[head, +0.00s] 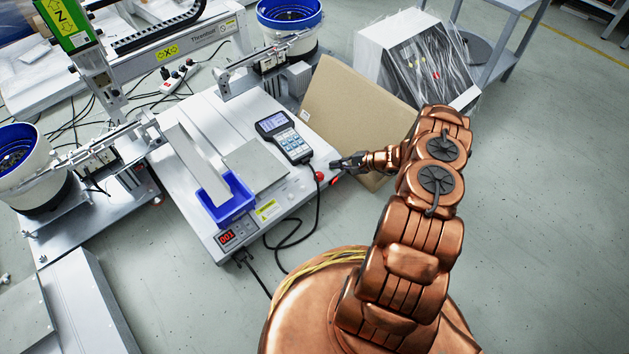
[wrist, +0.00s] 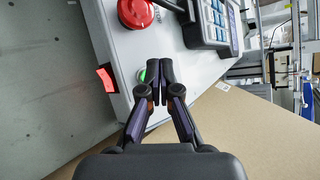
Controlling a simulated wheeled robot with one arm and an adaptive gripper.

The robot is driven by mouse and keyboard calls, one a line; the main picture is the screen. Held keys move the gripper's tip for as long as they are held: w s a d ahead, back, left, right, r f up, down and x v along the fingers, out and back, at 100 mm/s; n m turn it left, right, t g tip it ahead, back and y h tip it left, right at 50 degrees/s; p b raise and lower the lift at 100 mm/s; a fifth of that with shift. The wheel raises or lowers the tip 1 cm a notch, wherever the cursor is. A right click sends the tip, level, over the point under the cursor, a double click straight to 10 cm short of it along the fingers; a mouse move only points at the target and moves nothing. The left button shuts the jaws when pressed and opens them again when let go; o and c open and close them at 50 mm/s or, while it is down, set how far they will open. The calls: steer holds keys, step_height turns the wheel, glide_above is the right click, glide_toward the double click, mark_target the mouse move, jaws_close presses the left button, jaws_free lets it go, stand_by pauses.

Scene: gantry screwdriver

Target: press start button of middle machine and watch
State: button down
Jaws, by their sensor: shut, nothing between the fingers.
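The white machine (head: 262,215) in the middle of the head view has a red number display (head: 227,237) on its front. In the wrist view a green button (wrist: 141,76) sits on its panel, partly hidden by my fingers. A red mushroom knob (wrist: 135,12) and a lit red rocker switch (wrist: 107,78) are near it. The knob also shows in the head view (head: 319,176). My gripper (head: 336,165) is shut and empty at the machine's right front corner. In the wrist view its fingertips (wrist: 159,70) overlap the green button's right edge; I cannot tell whether they touch it.
A cardboard sheet (head: 345,105) leans behind my gripper. A plastic-wrapped box (head: 405,65) stands behind it. The floor (head: 540,200) at right is clear.

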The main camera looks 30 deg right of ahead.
steer(key=shift+w+f, duration=0.1)
steer(key=shift+f, duration=0.35)
stand_by(0.6)
steer(key=shift+r, duration=0.1)
steer(key=shift+s+r+p, duration=0.2)
steer(key=shift+r+p, duration=0.35)
steer(key=shift+p, duration=0.1)
steer(key=shift+s+d+r+p, duration=0.15)
steer(key=shift+r+p, duration=0.1)
steer(key=shift+r, duration=0.2)
steer(key=shift+s+r+p, duration=0.1)
steer(key=shift+r+p, duration=0.15)
steer(key=shift+r, duration=0.15)
steer(key=r, duration=0.1)
steer(key=s+r+p, duration=0.1)
steer(key=r, duration=0.2)
steer(key=shift+s+d+p, duration=0.15)
steer(key=shift+s+p, duration=0.15)
steer(key=shift+p, duration=0.05)
